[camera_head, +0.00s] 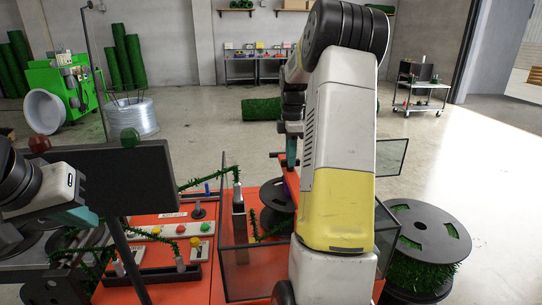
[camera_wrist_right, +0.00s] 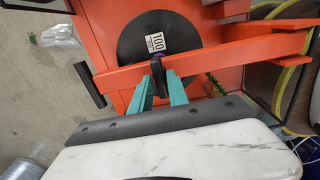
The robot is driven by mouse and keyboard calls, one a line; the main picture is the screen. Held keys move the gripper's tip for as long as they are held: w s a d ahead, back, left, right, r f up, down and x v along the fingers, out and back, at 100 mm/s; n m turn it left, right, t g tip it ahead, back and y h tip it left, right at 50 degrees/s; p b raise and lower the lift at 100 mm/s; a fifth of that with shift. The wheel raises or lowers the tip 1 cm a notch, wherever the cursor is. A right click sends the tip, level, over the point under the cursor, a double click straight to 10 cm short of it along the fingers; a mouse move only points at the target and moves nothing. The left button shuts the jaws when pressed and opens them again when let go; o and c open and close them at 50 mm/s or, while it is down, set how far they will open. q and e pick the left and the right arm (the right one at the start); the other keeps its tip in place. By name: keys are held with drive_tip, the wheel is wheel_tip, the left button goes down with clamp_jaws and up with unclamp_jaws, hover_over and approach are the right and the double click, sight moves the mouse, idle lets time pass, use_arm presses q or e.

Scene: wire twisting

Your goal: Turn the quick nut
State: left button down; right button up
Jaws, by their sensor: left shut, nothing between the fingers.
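The quick nut (camera_wrist_right: 159,63) is a small dark piece with a purple part, at the middle of a black disc marked 100 in the right wrist view. My right gripper (camera_wrist_right: 160,76) has its teal fingertips on either side of a dark piece at the nut. I cannot tell whether they press on it. My left gripper (camera_head: 78,218) is shut and empty beside the dark screen at the left.
In the head view a dark screen (camera_head: 128,178) on a post, an orange panel with buttons (camera_head: 180,229) and clear guards stand close by. A spool with green wire (camera_head: 425,250) stands at the right.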

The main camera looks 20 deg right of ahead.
clamp_jaws()
drive_tip(key=shift+m, duration=0.4)
drive_tip(key=m, duration=0.4)
drive_tip(key=shift+m, duration=0.4)
drive_tip(key=m, duration=1.2)
drive_tip(key=shift+r+m, duration=0.1)
drive_tip(key=shift+m, duration=0.3)
drive_tip(key=m, duration=0.5)
drive_tip(key=shift+m, duration=0.3)
drive_tip(key=shift+o, duration=2.4)
unclamp_jaws()
